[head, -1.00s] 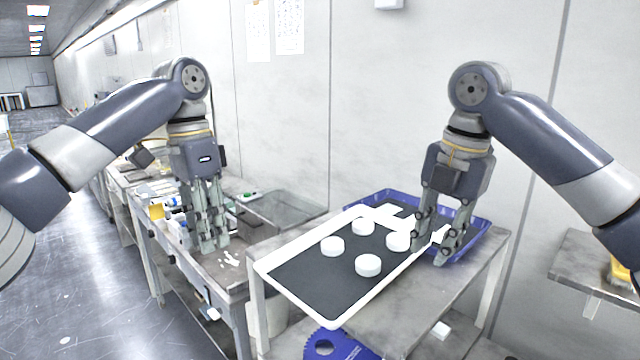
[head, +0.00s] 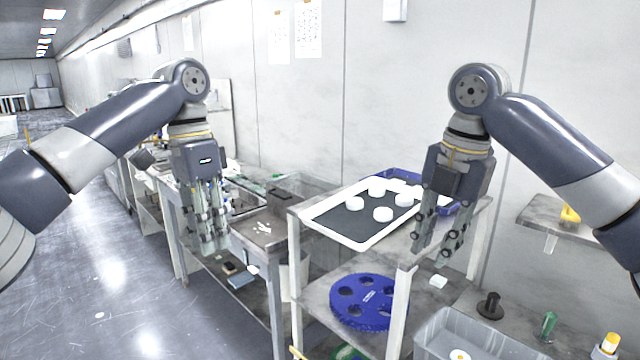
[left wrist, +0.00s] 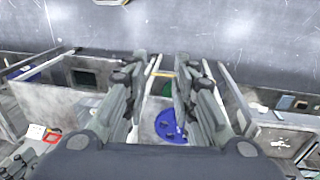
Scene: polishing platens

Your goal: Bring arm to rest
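My left gripper (head: 208,246) hangs fingers down at the left of the head view, in front of the grey bench (head: 262,232). Its two fingers also show in the left wrist view (left wrist: 160,66), apart with nothing between them. My right gripper (head: 436,254) hangs fingers down at the right, in front of the right side of the white-rimmed tray (head: 352,243). Its fingers are apart and empty. Both forearms are bent, with the grippers at about the same height.
Several white round pieces (head: 383,214) sit on the tray's dark mat, with a blue tray (head: 402,175) behind. A blue toothed disc (head: 366,312) lies on a lower shelf. A grey bin (head: 470,345) stands at front right. Open floor (head: 110,270) lies left.

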